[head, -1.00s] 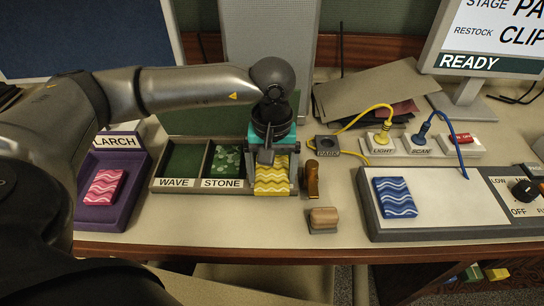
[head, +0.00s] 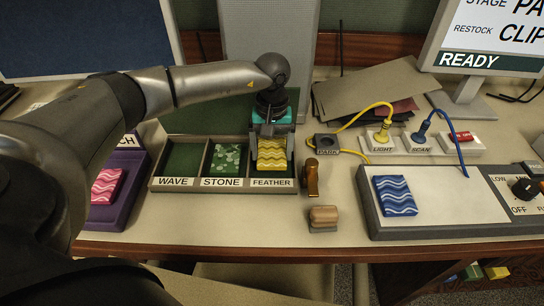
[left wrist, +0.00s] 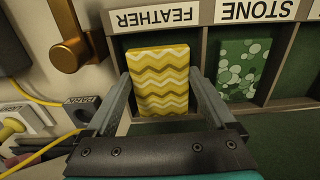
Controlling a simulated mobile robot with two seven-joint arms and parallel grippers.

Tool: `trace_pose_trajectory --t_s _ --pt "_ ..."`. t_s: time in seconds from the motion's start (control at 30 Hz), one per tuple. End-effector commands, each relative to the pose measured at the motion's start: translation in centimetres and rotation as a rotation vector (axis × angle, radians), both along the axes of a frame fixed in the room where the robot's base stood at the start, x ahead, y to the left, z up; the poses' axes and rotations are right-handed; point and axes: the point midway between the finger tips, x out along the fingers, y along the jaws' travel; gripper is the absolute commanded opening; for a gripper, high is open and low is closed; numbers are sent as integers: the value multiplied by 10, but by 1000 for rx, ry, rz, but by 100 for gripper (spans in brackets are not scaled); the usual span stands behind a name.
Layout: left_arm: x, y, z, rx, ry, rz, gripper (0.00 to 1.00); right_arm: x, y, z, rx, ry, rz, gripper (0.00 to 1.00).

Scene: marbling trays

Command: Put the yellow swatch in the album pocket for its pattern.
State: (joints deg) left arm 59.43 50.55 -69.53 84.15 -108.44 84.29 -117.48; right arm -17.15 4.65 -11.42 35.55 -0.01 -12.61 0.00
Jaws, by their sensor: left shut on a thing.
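The yellow swatch (head: 271,154), with pale zigzag bands, is between the fingers of my left gripper (head: 272,148). The left wrist view shows the fingers (left wrist: 160,95) shut on the swatch's two sides (left wrist: 158,75). The swatch is at the album's (head: 207,160) right pocket, labelled FEATHER (head: 272,183). I cannot tell whether it touches the pocket floor. The WAVE pocket (head: 183,160) is empty. The STONE pocket (head: 225,160) holds a green, pale-spotted swatch. My right gripper is out of view.
A pink swatch (head: 106,186) lies in a purple tray (head: 126,190) at left. A brass piece (head: 311,178) and a wooden block (head: 323,216) stand right of the album. A blue swatch (head: 395,195) lies on the panel (head: 450,200). Bare desk (head: 220,218) lies in front of the album.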

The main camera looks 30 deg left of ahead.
Motion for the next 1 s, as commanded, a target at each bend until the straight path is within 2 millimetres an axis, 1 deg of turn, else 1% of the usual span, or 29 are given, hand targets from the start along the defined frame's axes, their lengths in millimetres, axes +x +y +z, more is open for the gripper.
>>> trace_pose_trajectory --t_s 0.03,0.1,0.23,0.47,0.6,0.63,0.7,0.73,1.0 --pt "-1 0 -12 0 4 1 34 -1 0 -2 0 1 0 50" --pt "0 -1 -22 0 2 0 34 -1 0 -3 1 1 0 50" --pt "3 2 -26 -1 -1 0 34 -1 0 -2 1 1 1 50" --pt "3 2 -26 -1 -1 0 34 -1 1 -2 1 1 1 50" --pt "3 2 -31 -1 -1 0 34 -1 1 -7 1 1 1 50" --pt "3 2 -30 0 0 0 91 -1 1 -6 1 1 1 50" --pt "3 2 -29 0 0 0 99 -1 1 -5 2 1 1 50" --pt "3 2 -29 0 0 0 100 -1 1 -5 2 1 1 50" --pt "3 2 -28 0 0 1 100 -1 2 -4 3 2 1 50"
